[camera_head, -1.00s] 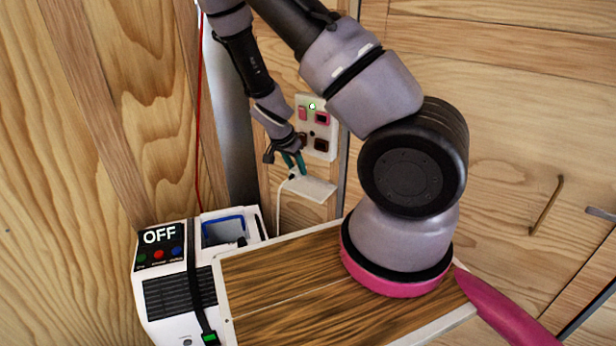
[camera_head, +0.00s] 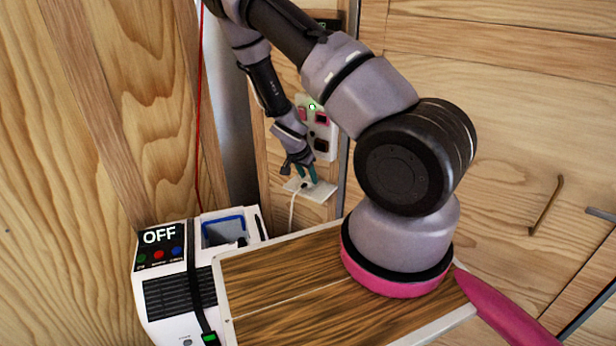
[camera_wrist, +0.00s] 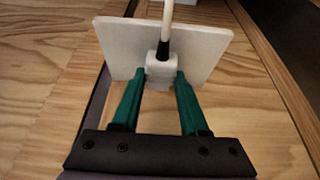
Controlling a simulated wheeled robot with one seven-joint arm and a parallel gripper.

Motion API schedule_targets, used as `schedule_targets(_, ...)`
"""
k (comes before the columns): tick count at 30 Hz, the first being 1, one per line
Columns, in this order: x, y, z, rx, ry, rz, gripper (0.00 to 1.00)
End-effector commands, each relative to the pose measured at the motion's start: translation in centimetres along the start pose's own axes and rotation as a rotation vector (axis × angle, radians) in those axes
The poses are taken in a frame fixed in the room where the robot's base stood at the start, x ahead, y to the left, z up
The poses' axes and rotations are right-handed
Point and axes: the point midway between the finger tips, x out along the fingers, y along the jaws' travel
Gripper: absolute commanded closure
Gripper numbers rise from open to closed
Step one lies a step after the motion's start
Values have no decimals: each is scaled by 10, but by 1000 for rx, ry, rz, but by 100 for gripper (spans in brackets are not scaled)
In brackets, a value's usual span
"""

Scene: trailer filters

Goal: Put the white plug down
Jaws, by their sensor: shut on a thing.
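The white plug (camera_wrist: 159,72) is a small block with a cord running up from it in the wrist view. My gripper (camera_wrist: 160,74) has teal fingers, with one fingertip on each side of the plug, shut on it. A small white shelf (camera_wrist: 204,53) shows right behind the plug in that view. In the head view my gripper (camera_head: 308,180) is low at the white shelf (camera_head: 325,191) on the wall. The white cord (camera_head: 292,212) hangs down from there. The plug is mostly hidden by the fingers in the head view, and I cannot tell whether it touches the shelf.
A white outlet panel (camera_head: 321,148) with coloured sockets and a green light is above the shelf. A white machine (camera_head: 168,284) with an "OFF" display stands at lower left. A wood-topped surface (camera_head: 290,285) fills the front, under my arm. Wooden walls enclose the corner.

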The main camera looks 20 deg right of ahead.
Motion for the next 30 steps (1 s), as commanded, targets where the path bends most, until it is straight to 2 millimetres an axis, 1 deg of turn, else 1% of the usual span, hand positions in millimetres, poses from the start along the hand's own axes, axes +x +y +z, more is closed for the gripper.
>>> schedule_targets(5, 0, 0, 0, 0, 0, 0, 100)
schedule_targets(15, 10, 0, 4, 0, 0, 0, 100)
schedule_targets(16, 9, 0, 4, 0, 0, 0, 49)
schedule_targets(18, 9, 0, 4, 0, 0, 0, 26)
schedule_targets(26, 9, 0, 4, 0, 0, 0, 26)
schedule_targets(30, 3, -1, 2, 1, 1, -2, 26)
